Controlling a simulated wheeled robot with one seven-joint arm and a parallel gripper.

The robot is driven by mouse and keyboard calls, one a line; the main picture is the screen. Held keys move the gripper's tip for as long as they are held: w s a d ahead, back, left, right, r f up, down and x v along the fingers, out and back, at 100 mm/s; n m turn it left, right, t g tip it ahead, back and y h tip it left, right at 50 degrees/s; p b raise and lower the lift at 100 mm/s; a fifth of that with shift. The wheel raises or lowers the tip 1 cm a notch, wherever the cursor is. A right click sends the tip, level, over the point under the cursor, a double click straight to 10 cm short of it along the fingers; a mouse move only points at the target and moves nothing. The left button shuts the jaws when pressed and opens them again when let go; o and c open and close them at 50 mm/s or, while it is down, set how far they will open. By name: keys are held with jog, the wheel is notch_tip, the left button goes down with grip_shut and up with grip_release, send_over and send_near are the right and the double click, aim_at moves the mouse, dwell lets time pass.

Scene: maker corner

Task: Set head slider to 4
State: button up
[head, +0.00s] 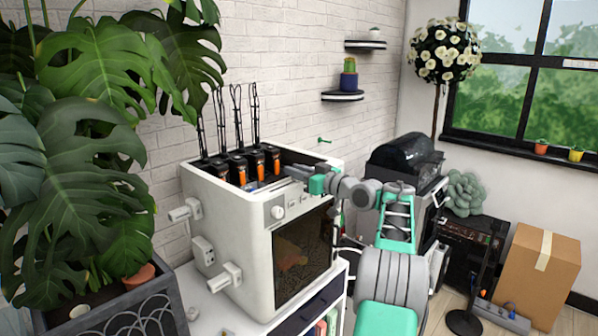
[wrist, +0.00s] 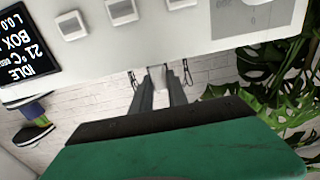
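The white box-shaped machine (head: 232,225) stands on a white cabinet. Its open top holds several black units with orange fronts (head: 259,167). My gripper (head: 296,174) is at the top front edge of the machine, over its rim. In the wrist view my gripper (wrist: 160,75) points at the lower edge of a pale panel (wrist: 200,45), with a narrow, light gap between its two grey fingers. I cannot tell if the fingers touch anything. A grey panel with a "0" mark (wrist: 252,16) is at the top right; I cannot make out a head slider or its setting.
A dark display (wrist: 26,45) and several square buttons (wrist: 72,26) lie on the pale panel. A large leafy plant (head: 90,130) crowds the machine's left side. A black-topped machine (head: 404,155) and a cardboard box (head: 540,272) stand at right.

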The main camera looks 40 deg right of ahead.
jog(key=shift+o, duration=1.4)
jog(key=shift+d, duration=0.25)
jog(key=shift+o, duration=0.7)
jog(key=shift+a, duration=0.1)
jog(key=s+d+b, duration=0.1)
jog(key=s+b, duration=0.2)
jog(key=s, duration=0.4)
jog(key=shift+s+d, duration=0.2)
jog(key=shift+s, duration=0.1)
